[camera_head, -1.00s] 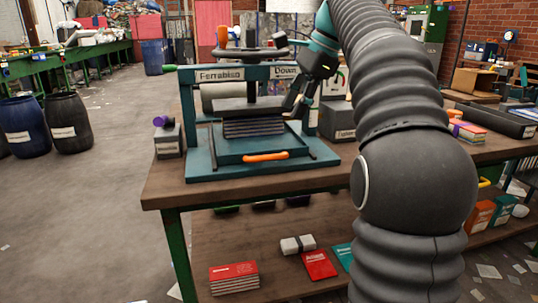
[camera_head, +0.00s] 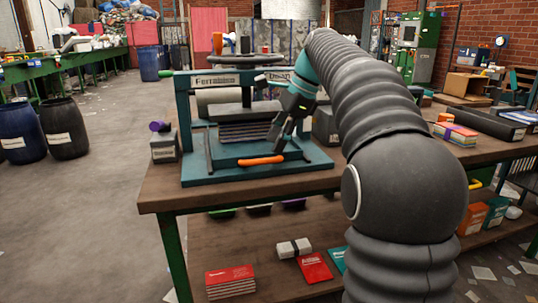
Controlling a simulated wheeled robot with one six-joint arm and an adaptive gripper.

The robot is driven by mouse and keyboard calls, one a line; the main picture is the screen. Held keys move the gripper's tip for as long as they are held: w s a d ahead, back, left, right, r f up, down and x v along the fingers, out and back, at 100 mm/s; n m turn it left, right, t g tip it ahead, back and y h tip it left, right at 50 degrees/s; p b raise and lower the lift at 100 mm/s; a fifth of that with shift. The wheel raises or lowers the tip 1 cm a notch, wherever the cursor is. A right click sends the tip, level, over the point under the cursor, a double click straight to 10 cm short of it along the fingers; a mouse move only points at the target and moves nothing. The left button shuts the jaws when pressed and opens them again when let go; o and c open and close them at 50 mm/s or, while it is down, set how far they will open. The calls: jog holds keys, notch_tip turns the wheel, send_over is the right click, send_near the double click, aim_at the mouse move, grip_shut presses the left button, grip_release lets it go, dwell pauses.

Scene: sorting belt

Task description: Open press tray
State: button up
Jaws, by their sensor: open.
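A teal press (camera_head: 184,112) stands on the wooden workbench, its top bar lettered. Its flat teal tray (camera_head: 226,152) lies at the base and has an orange handle (camera_head: 261,160) on its front edge. A stack of dark sheets (camera_head: 244,132) sits above the tray under the dark press plate. My gripper (camera_head: 277,142) is open and points down, just above the right part of the orange handle. I cannot tell whether the fingers touch the handle. My arm hides the press's right side.
The bench (camera_head: 165,195) has bare wood in front of the press. A grey container with a purple top (camera_head: 163,143) stands left of the press. Red booklets (camera_head: 231,281) lie on the lower shelf. Coloured books (camera_head: 455,134) and a dark case lie at the right.

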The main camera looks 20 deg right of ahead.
aim_at(269, 159)
jog(key=shift+b+x, duration=0.3)
jog(key=shift+x, duration=1.95)
grip_shut()
jog(key=shift+a, duration=0.1)
